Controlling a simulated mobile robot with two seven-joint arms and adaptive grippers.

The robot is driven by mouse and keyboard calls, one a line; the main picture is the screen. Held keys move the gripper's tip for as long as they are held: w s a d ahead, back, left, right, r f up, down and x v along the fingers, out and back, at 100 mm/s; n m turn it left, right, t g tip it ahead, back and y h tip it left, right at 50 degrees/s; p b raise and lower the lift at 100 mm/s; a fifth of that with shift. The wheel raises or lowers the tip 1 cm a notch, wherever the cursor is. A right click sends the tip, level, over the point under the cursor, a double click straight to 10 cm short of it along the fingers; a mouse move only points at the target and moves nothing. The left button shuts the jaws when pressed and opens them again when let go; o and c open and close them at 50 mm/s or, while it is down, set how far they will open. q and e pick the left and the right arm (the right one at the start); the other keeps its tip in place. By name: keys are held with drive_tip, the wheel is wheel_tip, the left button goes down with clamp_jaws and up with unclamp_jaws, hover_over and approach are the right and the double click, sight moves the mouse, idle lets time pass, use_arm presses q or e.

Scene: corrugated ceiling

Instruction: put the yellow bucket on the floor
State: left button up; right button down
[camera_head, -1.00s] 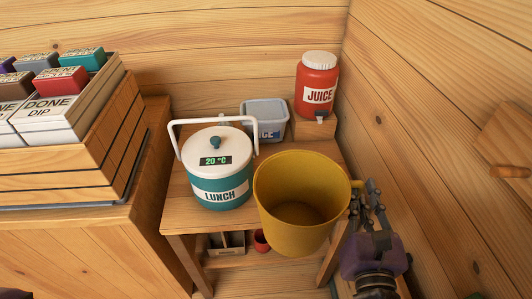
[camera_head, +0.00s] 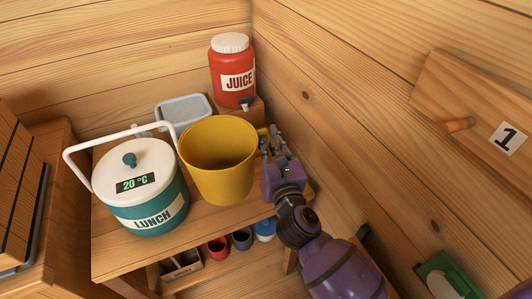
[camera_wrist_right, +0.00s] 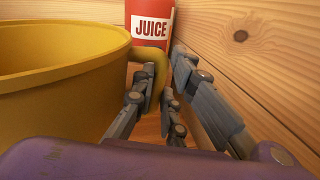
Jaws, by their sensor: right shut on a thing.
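The yellow bucket (camera_head: 222,170) is upright and looks empty in the head view, over the small wooden table (camera_head: 115,255). I cannot tell whether its base touches the tabletop. My right gripper (camera_head: 267,140) is at the bucket's right side, shut on its handle. In the right wrist view, the bucket (camera_wrist_right: 60,90) fills the left side, and the gripper's fingers (camera_wrist_right: 157,88) are around the yellow handle. My left gripper is not in view. The floor is mostly hidden by the table and my right arm.
The lunch cooler (camera_head: 150,190) stands close left of the bucket. A grey tub (camera_head: 183,108) and the red juice jug (camera_head: 232,75) on a wooden block are behind it. Several cups (camera_head: 242,239) sit on the lower shelf. A wooden wall (camera_head: 350,110) borders the right side.

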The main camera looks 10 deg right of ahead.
drive_tip(key=w+f, duration=0.1)
drive_tip(key=f, duration=0.1)
drive_tip(key=shift+w+d+f+b, duration=0.1)
drive_tip(key=shift+w+f+b, duration=0.2)
drive_tip(key=shift+w+f, duration=0.1)
drive_tip(key=f, duration=0.2)
drive_tip(key=w+f+b, duration=0.1)
drive_tip(key=f, duration=0.1)
drive_tip(key=shift+w+d+b, duration=0.1)
drive_tip(key=shift+b, duration=0.2)
drive_tip(key=shift+f, duration=0.1)
